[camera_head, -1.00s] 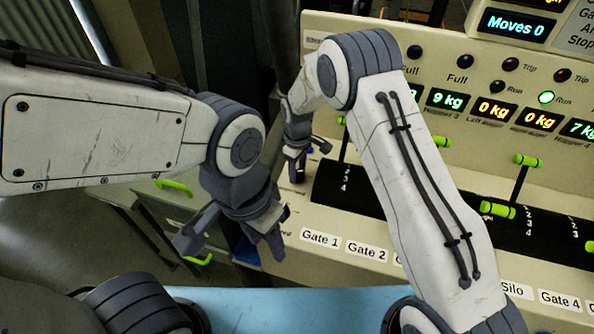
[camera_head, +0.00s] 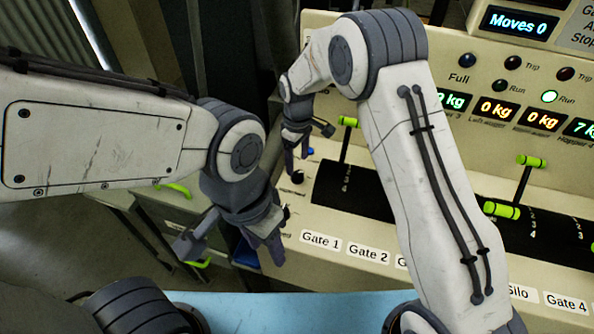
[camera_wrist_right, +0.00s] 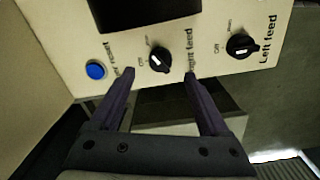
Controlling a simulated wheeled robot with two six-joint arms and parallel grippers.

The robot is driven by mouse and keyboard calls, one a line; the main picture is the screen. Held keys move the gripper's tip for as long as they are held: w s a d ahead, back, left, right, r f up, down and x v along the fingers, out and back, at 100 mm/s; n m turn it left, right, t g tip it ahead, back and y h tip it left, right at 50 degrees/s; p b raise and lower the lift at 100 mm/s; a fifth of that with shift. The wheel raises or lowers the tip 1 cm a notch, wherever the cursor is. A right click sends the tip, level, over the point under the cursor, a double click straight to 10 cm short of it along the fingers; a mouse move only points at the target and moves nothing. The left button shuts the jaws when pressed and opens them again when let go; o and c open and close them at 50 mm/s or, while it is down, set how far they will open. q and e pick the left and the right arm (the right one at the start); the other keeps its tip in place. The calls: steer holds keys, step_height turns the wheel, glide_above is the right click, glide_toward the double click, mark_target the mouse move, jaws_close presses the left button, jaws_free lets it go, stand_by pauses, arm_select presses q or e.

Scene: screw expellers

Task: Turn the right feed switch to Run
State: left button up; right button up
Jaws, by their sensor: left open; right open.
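The right feed switch is a round black knob (camera_wrist_right: 160,59) with a small white mark, between the fingertips of my right gripper (camera_wrist_right: 160,76) in the wrist view. Its mark seems to lie on the side of the label read as Off; the small lettering is blurred. The knob's label reads "Right feed", partly covered by a finger. In the head view my right gripper (camera_head: 297,158) is open just above a dark knob (camera_head: 297,177) on the panel's left end; contact cannot be told. My left gripper (camera_head: 232,250) is open and empty, lower left, in front of the panel.
The Left feed knob (camera_wrist_right: 242,46) sits beside the right feed knob. A blue reset button (camera_wrist_right: 96,69) is on its other side. Green-handled gate levers (camera_head: 502,210) stand farther right. A light blue surface (camera_head: 270,308) lies below my arms.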

mark_target(297, 172)
steer(key=shift+r+b, duration=0.4)
steer(key=shift+r, duration=2.15)
